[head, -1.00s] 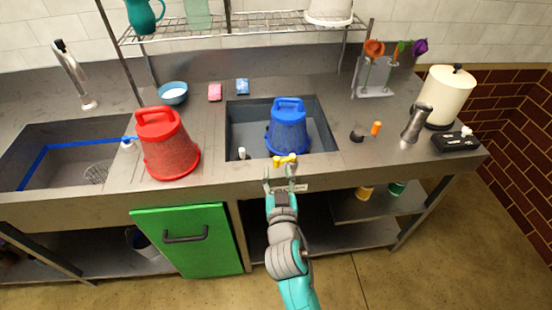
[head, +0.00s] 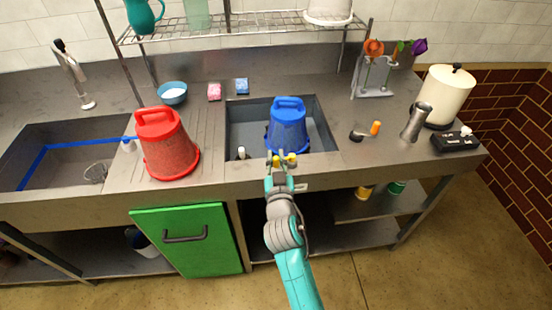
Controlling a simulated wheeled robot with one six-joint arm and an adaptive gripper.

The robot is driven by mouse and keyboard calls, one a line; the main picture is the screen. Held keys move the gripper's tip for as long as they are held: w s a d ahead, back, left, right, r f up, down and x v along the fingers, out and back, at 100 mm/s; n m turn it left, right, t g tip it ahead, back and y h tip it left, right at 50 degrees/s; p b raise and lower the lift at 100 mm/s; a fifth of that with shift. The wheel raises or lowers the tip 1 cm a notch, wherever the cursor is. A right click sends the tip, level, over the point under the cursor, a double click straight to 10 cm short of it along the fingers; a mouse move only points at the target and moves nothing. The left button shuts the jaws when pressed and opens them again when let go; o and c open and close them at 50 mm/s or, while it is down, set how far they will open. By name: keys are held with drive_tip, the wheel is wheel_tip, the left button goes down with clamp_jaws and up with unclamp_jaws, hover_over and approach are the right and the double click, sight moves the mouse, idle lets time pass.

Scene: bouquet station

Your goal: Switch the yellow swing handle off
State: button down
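The yellow swing handle (head: 291,161) is small and sits at the front edge of the counter, just below the blue bucket (head: 288,125). My gripper (head: 280,158) is right at the handle, with its fingers apart. One finger stands left of the handle and the other overlaps it in the picture. The fingers hide part of the handle, so I cannot tell its exact angle or whether they touch it.
The blue bucket stands in the sunken basin (head: 242,118) behind the handle. A red bucket (head: 167,145) stands on the counter to the left. A green cabinet door (head: 188,242) is below. The counter front (head: 400,170) right of my gripper is clear.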

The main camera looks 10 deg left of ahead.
drive_tip(key=shift+w+a+f+h, duration=0.1)
drive_tip(key=shift+a+h, duration=0.05)
drive_tip(key=shift+h, duration=0.15)
drive_tip(key=shift+w+a+m+h, duration=0.2)
drive_tip(key=shift+w+m+h, duration=0.05)
drive_tip(key=shift+m+h, duration=0.55)
drive_tip(key=shift+w+a+m+h, duration=0.2)
drive_tip(key=shift+m+h, duration=0.4)
drive_tip(key=shift+h, duration=0.3)
drive_tip(key=shift+w+m+h, duration=0.25)
drive_tip(key=shift+m+h, duration=0.3)
drive_tip(key=shift+h, duration=0.4)
drive_tip(key=shift+w+m+h, duration=0.2)
drive_tip(key=shift+m+h, duration=0.35)
drive_tip(key=shift+h, duration=0.4)
drive_tip(key=c, duration=1.1)
unclamp_jaws()
drive_tip(key=shift+o, duration=0.2)
